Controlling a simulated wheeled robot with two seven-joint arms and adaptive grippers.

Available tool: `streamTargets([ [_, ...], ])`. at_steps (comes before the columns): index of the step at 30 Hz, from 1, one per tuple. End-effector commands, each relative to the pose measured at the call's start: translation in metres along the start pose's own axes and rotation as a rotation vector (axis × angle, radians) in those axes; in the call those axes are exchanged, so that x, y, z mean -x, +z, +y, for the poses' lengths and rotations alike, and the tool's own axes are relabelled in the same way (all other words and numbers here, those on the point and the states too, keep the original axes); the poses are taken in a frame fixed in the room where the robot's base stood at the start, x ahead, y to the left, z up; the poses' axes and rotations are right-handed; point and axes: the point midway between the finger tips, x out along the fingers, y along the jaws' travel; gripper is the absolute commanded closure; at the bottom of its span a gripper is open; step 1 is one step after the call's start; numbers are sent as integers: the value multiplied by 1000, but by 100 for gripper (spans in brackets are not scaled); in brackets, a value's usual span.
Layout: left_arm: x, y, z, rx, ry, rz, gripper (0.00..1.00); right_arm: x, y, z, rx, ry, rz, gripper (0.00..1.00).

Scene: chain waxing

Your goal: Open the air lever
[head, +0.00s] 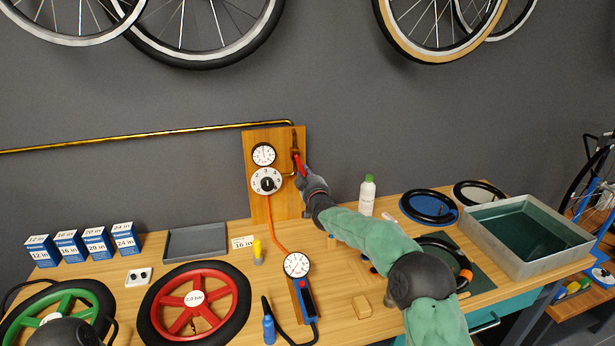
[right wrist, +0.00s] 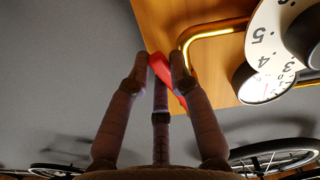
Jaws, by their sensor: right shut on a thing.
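The red air lever (head: 298,160) sits at the upper right of the wooden wall board (head: 260,140), by the brass pipe. My right gripper (head: 301,172) reaches up to it and is shut on it. In the right wrist view, the fingers of the right gripper (right wrist: 160,60) close around the red lever (right wrist: 161,70), and part of the lever is hidden between them. A round white dial (head: 266,181) and a small pressure gauge (head: 263,154) are on the board left of the lever. My left gripper does not show.
The workbench (head: 345,290) carries a red wheel (head: 196,304), a hand gauge (head: 297,265), a grey tray (head: 196,242), blue boxes (head: 83,245) and a white bottle (head: 367,194). A metal tank (head: 523,230) stands at the right. The wall above the board is clear up to the hanging wheels.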

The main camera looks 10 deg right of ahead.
Motion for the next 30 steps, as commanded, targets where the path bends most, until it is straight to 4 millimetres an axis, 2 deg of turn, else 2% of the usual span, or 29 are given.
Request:
streamTargets([
  [17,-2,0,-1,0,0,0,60,0,2,-3,-34,-1,-3,100],
  [18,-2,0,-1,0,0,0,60,0,2,-3,-34,-2,-3,73],
  [20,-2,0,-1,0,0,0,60,0,2,-3,-34,-1,-3,56],
  [21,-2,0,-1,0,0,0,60,0,2,-3,-34,-1,-3,54],
  [30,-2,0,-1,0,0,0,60,0,1,-2,-33,0,-1,54],
])
